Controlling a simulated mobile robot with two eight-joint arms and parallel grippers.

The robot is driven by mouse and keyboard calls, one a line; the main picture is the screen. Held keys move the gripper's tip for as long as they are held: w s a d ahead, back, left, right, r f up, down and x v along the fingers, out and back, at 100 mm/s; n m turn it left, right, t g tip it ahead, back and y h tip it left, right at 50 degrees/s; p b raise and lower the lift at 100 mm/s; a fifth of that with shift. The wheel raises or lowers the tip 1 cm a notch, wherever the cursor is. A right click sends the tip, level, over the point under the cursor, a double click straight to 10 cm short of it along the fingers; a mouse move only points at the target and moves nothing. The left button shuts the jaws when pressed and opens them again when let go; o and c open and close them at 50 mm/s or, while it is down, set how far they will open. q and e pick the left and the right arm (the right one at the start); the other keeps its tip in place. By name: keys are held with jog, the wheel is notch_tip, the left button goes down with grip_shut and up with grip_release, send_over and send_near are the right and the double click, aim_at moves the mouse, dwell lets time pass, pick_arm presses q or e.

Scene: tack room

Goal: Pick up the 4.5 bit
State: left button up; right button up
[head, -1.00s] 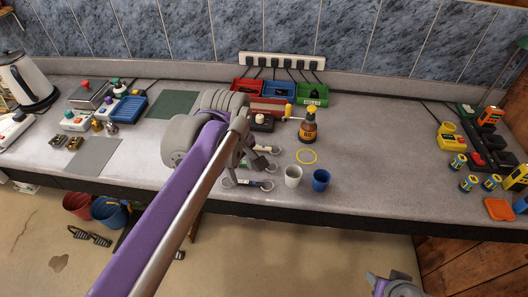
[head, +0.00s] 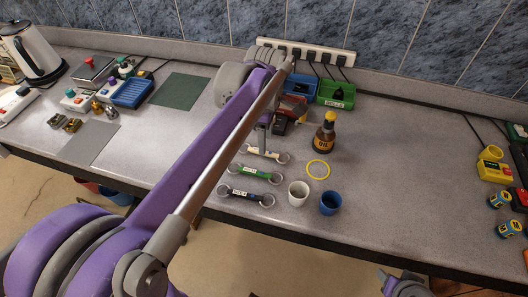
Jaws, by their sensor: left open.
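Three bits with ring ends lie in a column near the front of the counter: a cream-centred one (head: 263,153), a green-centred one (head: 254,174) and a dark-centred one (head: 247,195). Their labels are too small to read, so I cannot tell which is the 4.5 bit. My left gripper (head: 264,142) points down just above the cream-centred bit; it is open, mostly hidden behind my arm, and I cannot tell whether it touches the bit. My right arm's end (head: 402,285) shows only partly at the bottom edge; its fingers are not clear.
A white cup (head: 298,194), a blue cup (head: 330,203), a yellow ring (head: 318,169) and an oil bottle (head: 325,135) stand right of the bits. Blue (head: 302,82) and green (head: 335,93) bins are behind. The counter right of the bottle is clear.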

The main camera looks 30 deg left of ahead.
aim_at(255, 150)
pick_arm(q)
jog(key=f, duration=0.3)
jog(key=a+f, duration=0.1)
jog(key=f, duration=0.1)
jog(key=shift+w, duration=0.4)
jog(key=shift+f, duration=0.35)
grip_shut()
